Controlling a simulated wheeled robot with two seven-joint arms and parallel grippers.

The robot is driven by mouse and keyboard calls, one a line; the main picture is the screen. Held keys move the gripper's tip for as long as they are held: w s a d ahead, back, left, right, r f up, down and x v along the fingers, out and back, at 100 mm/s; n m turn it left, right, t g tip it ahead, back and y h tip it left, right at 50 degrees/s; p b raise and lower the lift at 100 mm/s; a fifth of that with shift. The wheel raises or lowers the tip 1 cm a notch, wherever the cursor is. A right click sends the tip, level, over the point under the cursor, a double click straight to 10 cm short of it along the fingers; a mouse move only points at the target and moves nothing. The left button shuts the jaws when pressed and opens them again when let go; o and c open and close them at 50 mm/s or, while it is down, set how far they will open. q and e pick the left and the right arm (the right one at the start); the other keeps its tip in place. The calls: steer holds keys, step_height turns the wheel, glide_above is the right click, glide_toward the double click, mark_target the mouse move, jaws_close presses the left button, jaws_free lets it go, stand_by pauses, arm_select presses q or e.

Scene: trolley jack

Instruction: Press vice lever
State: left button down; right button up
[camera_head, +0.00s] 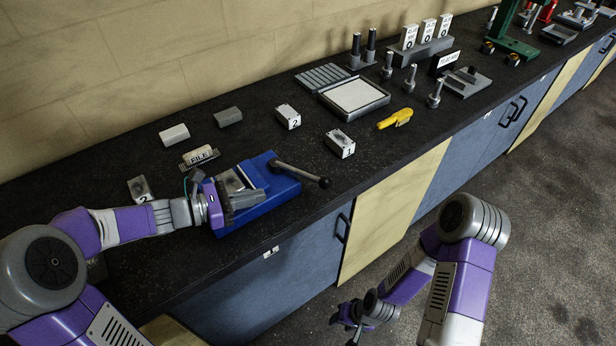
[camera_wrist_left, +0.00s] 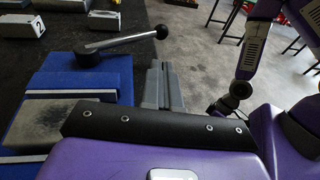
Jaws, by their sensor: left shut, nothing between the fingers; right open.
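The blue vice (camera_head: 262,190) stands near the front edge of the black bench, with grey metal jaws. Its lever (camera_head: 302,174) is a metal rod with a dark round knob, pointing right past the bench edge. In the left wrist view the lever (camera_wrist_left: 122,41) shows beyond my fingers, with the knob at its right end. My left gripper (camera_head: 228,211) is at the left side of the vice, apart from the lever; its shut, empty fingers also show in the left wrist view (camera_wrist_left: 163,85). My right gripper (camera_head: 354,322) hangs low in front of the cabinets, open and away from the bench.
Blocks marked 2 (camera_head: 288,117) and 1 (camera_head: 340,144), a yellow tool (camera_head: 395,119) and a grey tray (camera_head: 354,97) lie to the right of the vice. Bare bench lies between the vice and block 1.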

mark_target(301, 172)
arm_select(q)
steer(key=shift+s, duration=0.15)
steer(key=b+x, duration=0.2)
steer(key=x, duration=1.2)
steer(key=shift+f, duration=0.15)
